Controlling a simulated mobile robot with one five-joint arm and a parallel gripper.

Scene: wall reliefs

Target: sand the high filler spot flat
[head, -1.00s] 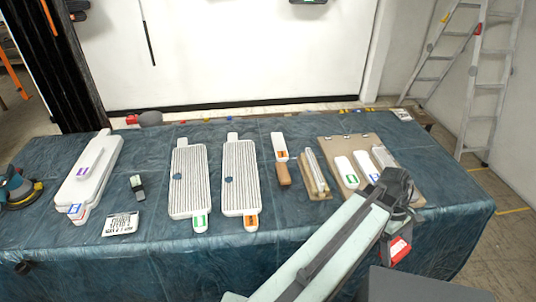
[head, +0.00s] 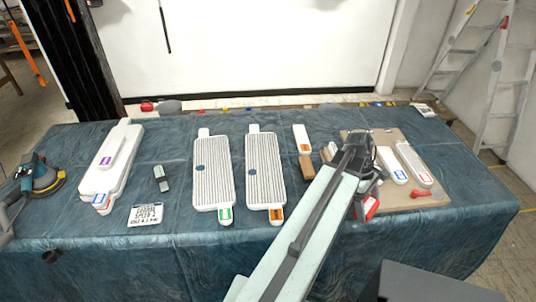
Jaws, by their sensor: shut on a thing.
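Two white ribbed panels lie side by side on the draped table, one with a green label (head: 213,184) and one with an orange label (head: 264,182). Each bears a small dark blue spot, one on the green-labelled panel (head: 200,168) and one on the orange-labelled panel (head: 252,168). I cannot tell from here whether either spot stands high. My gripper (head: 366,196) is right of the panels, over the left part of a tan board (head: 440,190). It is shut on a red and white thing (head: 371,208), mostly hidden by my arm. The fingers are hidden too.
Blue-labelled (head: 391,166) and red-labelled (head: 414,164) white pieces lie on the board. A brown block (head: 306,167) lies left of my arm. A stacked white panel (head: 110,165), a small grey-green tool (head: 161,178), a printed card (head: 145,214) and a sander (head: 42,178) are left.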

